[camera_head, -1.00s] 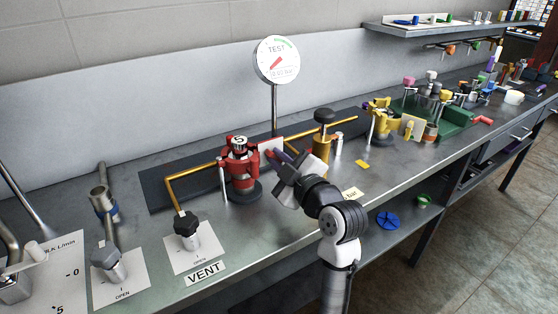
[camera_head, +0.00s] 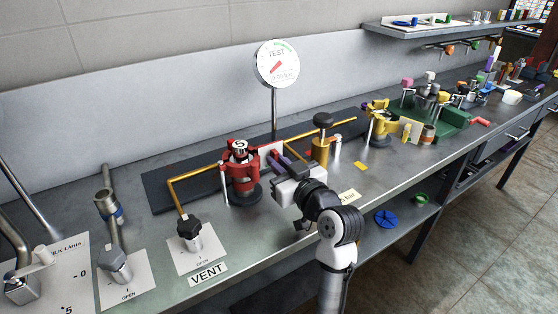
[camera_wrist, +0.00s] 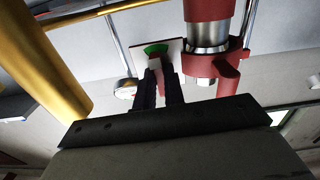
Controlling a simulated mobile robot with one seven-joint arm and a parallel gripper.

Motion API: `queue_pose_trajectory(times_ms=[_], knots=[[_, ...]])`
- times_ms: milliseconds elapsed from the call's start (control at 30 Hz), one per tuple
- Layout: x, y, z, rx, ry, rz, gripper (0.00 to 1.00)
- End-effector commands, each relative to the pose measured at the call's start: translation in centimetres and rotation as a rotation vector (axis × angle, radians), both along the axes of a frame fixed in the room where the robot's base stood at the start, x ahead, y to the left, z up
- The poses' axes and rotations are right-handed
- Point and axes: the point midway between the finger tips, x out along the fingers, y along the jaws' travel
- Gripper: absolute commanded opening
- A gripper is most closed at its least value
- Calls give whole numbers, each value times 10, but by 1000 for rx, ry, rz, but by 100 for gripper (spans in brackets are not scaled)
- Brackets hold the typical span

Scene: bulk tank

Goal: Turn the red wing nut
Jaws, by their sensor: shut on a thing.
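The red wing nut (camera_wrist: 167,76) shows in the wrist view as a small red piece between the two dark fingers. My gripper (camera_wrist: 158,88) is shut on it. Behind it is a white card (camera_wrist: 142,47) with a green arc. The red fixture (camera_head: 240,172), with a steel neck, stands just left of my gripper in the head view. Its red collar (camera_wrist: 228,75) is right of the fingers in the wrist view. In the head view my gripper (camera_head: 280,162) reaches in beside the fixture, and the wing nut itself cannot be made out there.
A gold cylinder (camera_head: 320,150) with a black knob stands close right of my gripper. A round TEST gauge (camera_head: 278,63) rises on a post behind. A black vent knob (camera_head: 188,228) is at the front left. Yellow (camera_head: 380,122) and green fixtures stand farther right.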

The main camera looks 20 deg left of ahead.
Motion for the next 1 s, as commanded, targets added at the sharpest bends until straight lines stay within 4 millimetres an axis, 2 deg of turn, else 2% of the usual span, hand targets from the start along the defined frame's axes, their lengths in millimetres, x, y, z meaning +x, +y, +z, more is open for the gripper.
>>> queue_pose_trajectory(times_ms=[633,667,800,1000], knots=[[0,0,-1,32,42,0,0],[0,0,-1,32,42,0,13],[0,0,0,31,42,0,32],[0,0,0,32,41,0,33]])
